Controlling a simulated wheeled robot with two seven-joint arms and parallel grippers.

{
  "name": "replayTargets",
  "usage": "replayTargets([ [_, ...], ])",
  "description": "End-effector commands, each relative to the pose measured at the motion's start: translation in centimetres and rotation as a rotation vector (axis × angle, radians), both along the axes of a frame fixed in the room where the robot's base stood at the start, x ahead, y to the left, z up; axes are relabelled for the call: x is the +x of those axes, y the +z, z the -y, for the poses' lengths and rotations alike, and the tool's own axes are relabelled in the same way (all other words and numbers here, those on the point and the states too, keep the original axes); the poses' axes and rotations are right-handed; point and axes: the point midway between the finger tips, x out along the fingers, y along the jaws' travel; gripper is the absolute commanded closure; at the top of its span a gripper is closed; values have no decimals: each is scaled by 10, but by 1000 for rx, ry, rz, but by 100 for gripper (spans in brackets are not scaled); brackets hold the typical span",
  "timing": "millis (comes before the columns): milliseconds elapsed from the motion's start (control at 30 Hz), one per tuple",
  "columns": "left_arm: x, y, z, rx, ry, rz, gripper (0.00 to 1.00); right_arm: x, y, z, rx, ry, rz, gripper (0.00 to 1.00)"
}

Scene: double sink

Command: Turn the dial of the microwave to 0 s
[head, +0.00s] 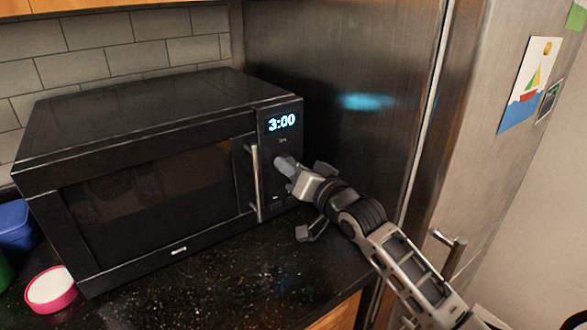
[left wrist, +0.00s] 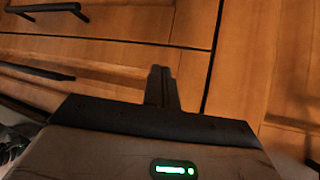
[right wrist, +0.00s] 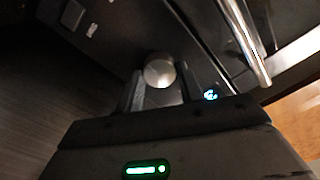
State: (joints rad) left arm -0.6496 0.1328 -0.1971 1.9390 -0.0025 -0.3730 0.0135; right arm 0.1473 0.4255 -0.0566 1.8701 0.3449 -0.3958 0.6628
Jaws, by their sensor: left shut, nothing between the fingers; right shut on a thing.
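The black microwave (head: 150,190) stands on the counter with its door closed. Its lit display (head: 282,123) reads 3:00. My right gripper (head: 284,165) is at the control panel, just right of the door handle and below the display. In the right wrist view the round silver dial (right wrist: 159,72) sits between the two fingers, which are shut on it. My left gripper (left wrist: 161,88) shows only in the left wrist view, fingers shut together and empty, in front of wooden cabinet fronts.
The vertical metal door handle (head: 255,180) is close beside my right gripper. The steel fridge (head: 340,60) stands right of the microwave. A pink-rimmed dish (head: 51,289) and a blue container (head: 15,228) are at the left. The front counter (head: 215,280) is clear.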

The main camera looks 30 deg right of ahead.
Motion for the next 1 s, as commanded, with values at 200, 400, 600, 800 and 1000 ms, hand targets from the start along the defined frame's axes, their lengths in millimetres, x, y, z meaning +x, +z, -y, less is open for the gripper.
replayTargets([
  [200,0,0,0,-1,-1,0,100,0,-2,-1,-208,1,24,86],
  [400,0,0,0,-1,-1,0,100,0,-1,-1,-396,2,51,86],
  [600,0,0,0,-1,-1,0,100,0,-1,-1,-583,1,78,86],
  [800,0,0,1,-1,-1,0,100,0,-1,-1,-771,2,104,86],
  [1000,0,0,1,-1,-1,0,100,0,-1,-2,-959,2,131,86],
])
